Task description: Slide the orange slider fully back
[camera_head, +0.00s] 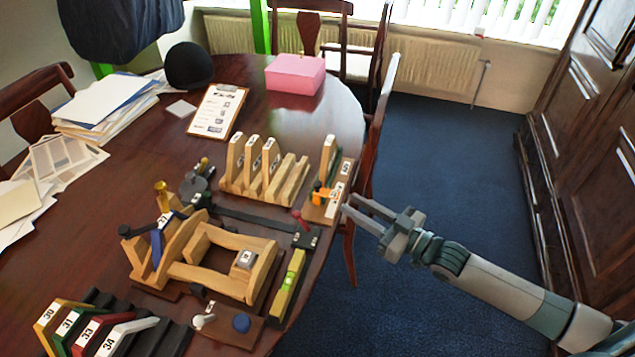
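The orange slider (321,196) is a small orange block on a wooden stand (333,203) with white number labels, near the right edge of the table. My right gripper (352,205) comes in from the right, just to the right of the stand. Its two fingers are apart with a gap between them, and they point left toward the stand. Nothing shows between the fingers. Whether a fingertip touches the stand cannot be told. My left gripper is not in the view.
The table (150,100) holds a wooden fixture (215,262), a slotted rack (262,175), numbered coloured brackets (90,330), a clipboard (217,110), a pink box (295,74) and papers (100,105). A red knob and dark bar lie left of the stand. Open floor (460,150) lies right of the table.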

